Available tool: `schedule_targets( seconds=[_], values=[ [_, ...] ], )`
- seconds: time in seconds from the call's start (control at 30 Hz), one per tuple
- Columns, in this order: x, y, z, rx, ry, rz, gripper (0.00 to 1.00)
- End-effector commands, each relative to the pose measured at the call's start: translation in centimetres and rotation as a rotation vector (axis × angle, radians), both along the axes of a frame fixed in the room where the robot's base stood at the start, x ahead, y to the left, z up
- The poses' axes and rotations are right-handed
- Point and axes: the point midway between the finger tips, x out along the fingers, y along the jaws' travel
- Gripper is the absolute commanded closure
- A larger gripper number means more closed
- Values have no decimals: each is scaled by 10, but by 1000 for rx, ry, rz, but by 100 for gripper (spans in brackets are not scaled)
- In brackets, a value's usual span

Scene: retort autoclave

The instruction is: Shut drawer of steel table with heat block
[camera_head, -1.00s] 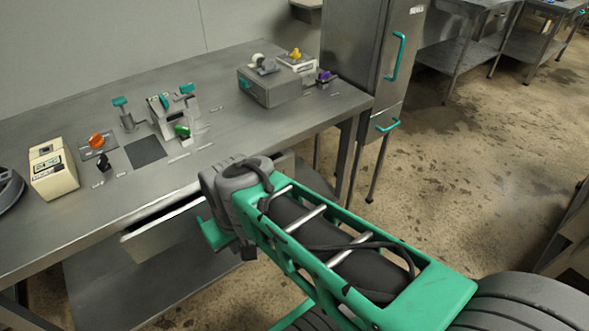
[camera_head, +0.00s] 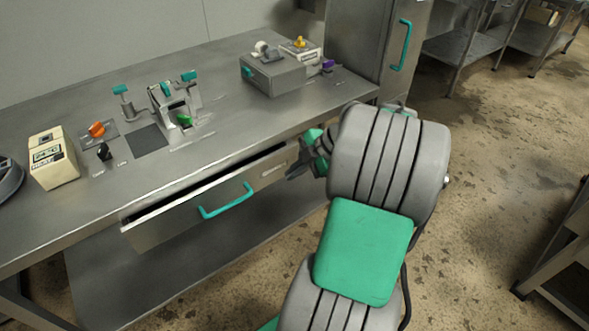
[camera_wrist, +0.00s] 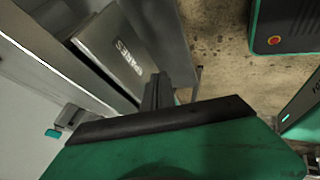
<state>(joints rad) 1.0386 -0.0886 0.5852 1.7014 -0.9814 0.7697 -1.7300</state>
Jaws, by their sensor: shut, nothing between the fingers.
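The steel table (camera_head: 60,222) stands at left in the head view, with the cream heat block (camera_head: 52,160) near its left end. Its drawer (camera_head: 160,228) is partly out, with a dark gap showing between the drawer front and the tabletop edge. The teal drawer handle (camera_head: 227,201) is uncovered. My gripper (camera_head: 293,172) is shut and empty beside the right end of the drawer front, near its label. In the wrist view, the shut fingers (camera_wrist: 157,92) point toward the labelled drawer front (camera_wrist: 118,50); contact is unclear.
Switches, a small stand and a grey box (camera_head: 272,76) sit on the tabletop. A steel cabinet with a teal handle (camera_head: 401,45) stands beyond the table's right end. A lower shelf (camera_head: 180,275) lies under the drawer.

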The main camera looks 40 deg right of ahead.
Motion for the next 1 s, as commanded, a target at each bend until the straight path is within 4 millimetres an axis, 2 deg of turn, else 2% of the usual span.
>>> schedule_targets(
  seconds=[0.03,0.27,0.4,0.5,0.87,1.0],
  values=[
    [5,7,-12,3,2,5,100],
    [28,25,-52,3,4,3,100],
    [54,23,-48,0,3,1,100],
    [63,23,-47,0,2,1,100],
    [68,22,-47,0,2,-2,100],
    [78,23,-49,0,2,1,100]
  ],
)
